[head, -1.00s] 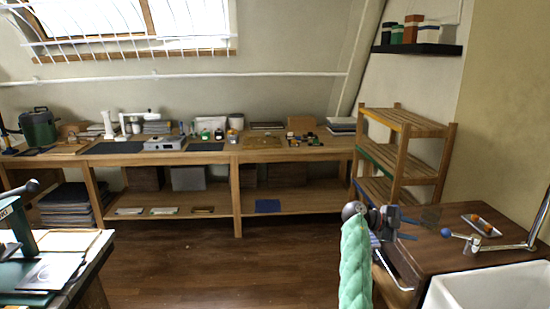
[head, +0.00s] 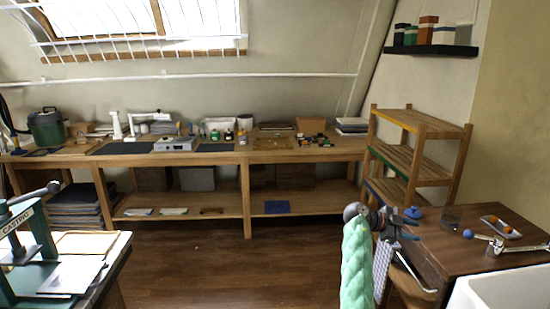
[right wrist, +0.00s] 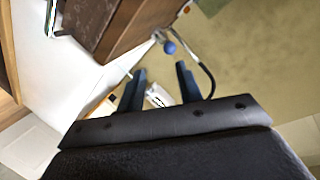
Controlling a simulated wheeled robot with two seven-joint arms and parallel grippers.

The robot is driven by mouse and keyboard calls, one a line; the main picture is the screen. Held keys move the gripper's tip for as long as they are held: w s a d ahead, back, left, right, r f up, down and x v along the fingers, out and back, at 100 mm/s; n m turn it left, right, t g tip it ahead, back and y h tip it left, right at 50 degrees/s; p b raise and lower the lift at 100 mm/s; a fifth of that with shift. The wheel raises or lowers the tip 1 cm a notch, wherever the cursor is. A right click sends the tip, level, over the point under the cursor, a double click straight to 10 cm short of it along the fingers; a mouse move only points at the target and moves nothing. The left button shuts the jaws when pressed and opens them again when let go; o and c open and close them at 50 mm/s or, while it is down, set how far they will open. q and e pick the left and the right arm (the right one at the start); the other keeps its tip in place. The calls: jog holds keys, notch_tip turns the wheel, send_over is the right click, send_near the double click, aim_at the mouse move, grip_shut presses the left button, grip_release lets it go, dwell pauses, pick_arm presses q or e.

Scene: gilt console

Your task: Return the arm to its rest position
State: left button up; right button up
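My right gripper (head: 408,226) is at the lower right of the head view, beside the near left side of the dark wooden cabinet (head: 480,255). Its arm carries a mint-green padded sleeve. In the right wrist view the two dark fingers of the right gripper (right wrist: 161,88) stand apart, with nothing held between them. A white object (right wrist: 159,96) shows in the background through the gap. My left arm and gripper are not in view.
A white bin (head: 510,290) stands in front. A wooden rack (head: 420,128) is behind. A green press (head: 25,235) is at left. Open floor (head: 215,270) lies centrally.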

jog(key=w+a+n+t+y, duration=0.5)
jog(key=a+n+t+y, duration=0.35)
jog(key=n, duration=0.95)
jog(key=s+a+f+n+t+y, duration=0.1)
jog(key=s+a+f+n+y, duration=0.5)
jog(key=s+a+f, duration=0.6)
jog(key=s+a+f+n+g+y, duration=0.15)
jog(key=s+a+f, duration=0.25)
jog(key=s+f, duration=0.5)
jog(key=s+a+f+n+g, duration=0.15)
jog(key=s+a+f, duration=0.25)
jog(key=s+f, duration=0.6)
jog(key=s+f+g, duration=0.2)
jog(key=s+f, duration=0.5)
jog(key=s, duration=0.6)
jog(key=s+f+g, duration=0.2)
jog(key=s+f, duration=0.6)
jog(key=s, duration=0.6)
jog(key=shift+f, duration=0.25)
jog(key=shift+d, duration=0.1)
